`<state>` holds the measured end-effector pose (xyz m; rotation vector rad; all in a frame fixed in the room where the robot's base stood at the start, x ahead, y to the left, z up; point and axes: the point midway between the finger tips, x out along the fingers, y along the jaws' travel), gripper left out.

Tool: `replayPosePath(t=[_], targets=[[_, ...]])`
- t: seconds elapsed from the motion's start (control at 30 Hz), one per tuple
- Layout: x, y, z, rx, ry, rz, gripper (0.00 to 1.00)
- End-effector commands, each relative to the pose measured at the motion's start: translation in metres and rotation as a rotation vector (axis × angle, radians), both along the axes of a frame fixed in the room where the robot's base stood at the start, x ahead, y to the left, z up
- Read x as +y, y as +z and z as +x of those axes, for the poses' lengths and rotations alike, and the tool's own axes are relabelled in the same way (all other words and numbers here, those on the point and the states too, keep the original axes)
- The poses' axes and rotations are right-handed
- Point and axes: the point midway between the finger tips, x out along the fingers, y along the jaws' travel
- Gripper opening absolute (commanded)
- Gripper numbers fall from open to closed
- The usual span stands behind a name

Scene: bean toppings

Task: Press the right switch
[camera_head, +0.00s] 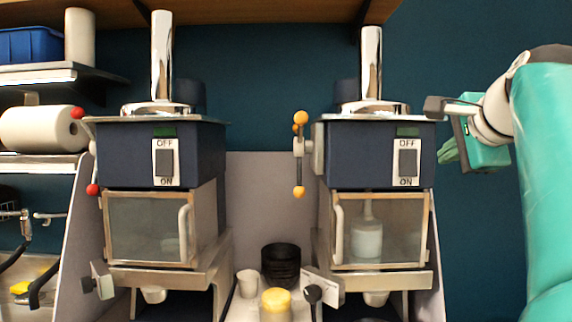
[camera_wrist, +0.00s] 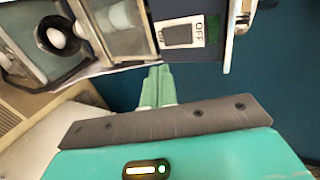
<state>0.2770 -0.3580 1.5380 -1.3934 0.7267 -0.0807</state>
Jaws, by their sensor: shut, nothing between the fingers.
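The right switch (camera_head: 407,162) is a dark rocker on a white OFF/ON plate, on the blue front of the right machine (camera_head: 345,150). It also shows in the wrist view (camera_wrist: 178,36), near the top. A green patch beside the OFF label is in view there too. The left switch (camera_head: 165,162) sits on the left machine (camera_head: 110,150). My gripper (camera_head: 446,151) is shut and empty, to the right of the right machine in the head view and apart from the switch. In the wrist view its green fingers (camera_wrist: 157,86) point up toward the machine's front, below the switch.
Each machine has a glass-fronted box below its switch; the right box (camera_head: 375,235) holds a white container. Yellow-knobbed (camera_head: 299,150) and red-knobbed (camera_head: 77,113) levers stick out at the machines' left sides. A black cup stack (camera_head: 281,265) stands between them.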

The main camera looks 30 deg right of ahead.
Motion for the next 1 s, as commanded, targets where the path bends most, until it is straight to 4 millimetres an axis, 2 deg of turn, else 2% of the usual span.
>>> replayPosePath(t=[0.17, 0.6, 0.7, 0.83, 1.0], targets=[[-0.009, -0.008, 0.014, 0.002, 0.000, 0.002, 0.00], [-0.048, -0.044, 0.080, 0.002, 0.000, 0.003, 0.00], [-0.056, -0.045, 0.095, 0.000, 0.000, 0.001, 0.00], [-0.063, -0.046, 0.106, 0.001, 0.000, 0.001, 0.00], [-0.066, -0.047, 0.112, 0.000, 0.000, 0.000, 0.00]])
